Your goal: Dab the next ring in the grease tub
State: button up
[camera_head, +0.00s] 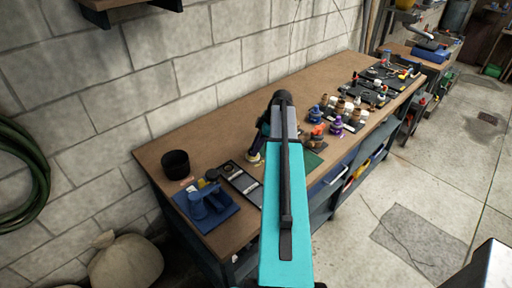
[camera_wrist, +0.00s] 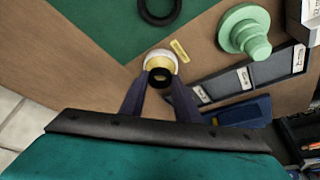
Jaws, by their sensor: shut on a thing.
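My gripper (camera_wrist: 158,88) is shut on a small black ring (camera_wrist: 160,78), held between its two dark fingertips. The grease tub (camera_wrist: 158,58) is a round white tub with yellow inside. In the wrist view the ring overlaps the tub's near part; I cannot tell whether it touches the grease. In the head view the tub (camera_head: 254,158) shows just left of my arm, which hides most of my gripper. Another, larger black ring (camera_wrist: 160,10) lies by the edge of a green mat (camera_wrist: 100,25), partly cut off.
A pale green stepped piece (camera_wrist: 245,32) stands right of the tub, near a dark compartment tray (camera_wrist: 230,84). A blue stand (camera_head: 207,205) and a black cup (camera_head: 176,163) are at the bench's left end. Several fittings crowd the bench's right part.

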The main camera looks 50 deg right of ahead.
jog(key=shift+a+f+b, duration=0.1)
jog(key=shift+f+b, duration=0.35)
dwell(2.4)
jog(key=shift+r, duration=0.1)
jog(key=shift+r+p, duration=1.45)
jog(key=shift+r, duration=2.05)
